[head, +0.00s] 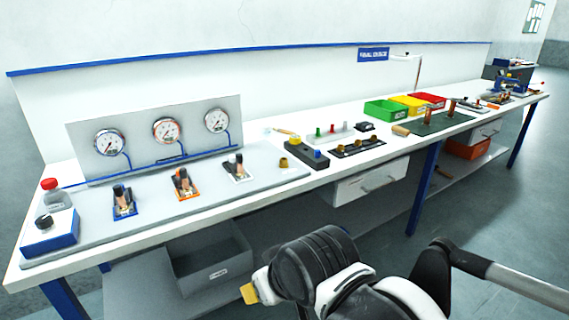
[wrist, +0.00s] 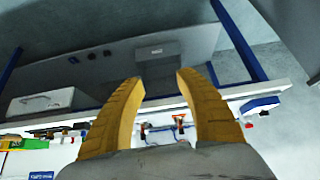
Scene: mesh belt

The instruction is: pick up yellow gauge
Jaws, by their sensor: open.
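No gauge that is plainly yellow shows. Three round dial gauges sit on an upright grey panel (head: 85,150): a left one (head: 109,142), a middle one with an orange rim (head: 166,130) and a right one (head: 216,120). A small brass-yellow piece (head: 283,162) stands on the bench to the right of the panel.
Three valve-like pieces, blue (head: 124,204), orange (head: 184,184) and white (head: 238,168), stand before the panel. A red-capped bottle (head: 53,196) is at the left end. Green (head: 386,111), yellow (head: 408,104) and red (head: 429,99) bins are farther right. A grey bin (head: 205,267) sits below.

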